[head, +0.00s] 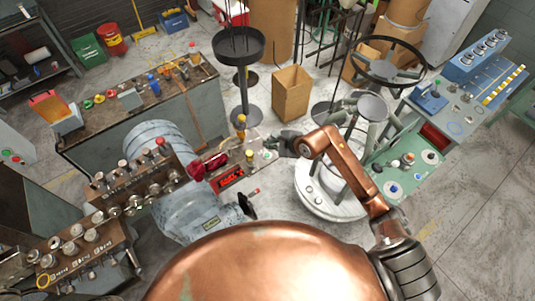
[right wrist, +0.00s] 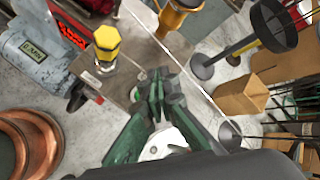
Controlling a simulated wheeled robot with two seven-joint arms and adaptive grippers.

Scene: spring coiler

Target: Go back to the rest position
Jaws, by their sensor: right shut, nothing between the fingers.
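My right gripper (head: 272,143) is shut and empty in the head view, at the end of my copper-coloured arm. It is just right of the spring coiler (head: 190,205), near its yellow-topped knob (head: 249,155) and red display (head: 231,178). In the right wrist view the dark green fingers (right wrist: 157,88) meet above a flat metal plate (right wrist: 135,60). The yellow knob (right wrist: 107,40) stands to their left, apart from them. My left gripper is not in view.
A round white-topped stand (head: 325,203) is close under my right arm. A panel with levers (head: 130,195) is at left. A workbench (head: 140,105) with tools is behind it. A cardboard box (head: 291,95) and a round black stand (head: 238,45) are farther back. Clear floor (head: 470,215) shows at right.

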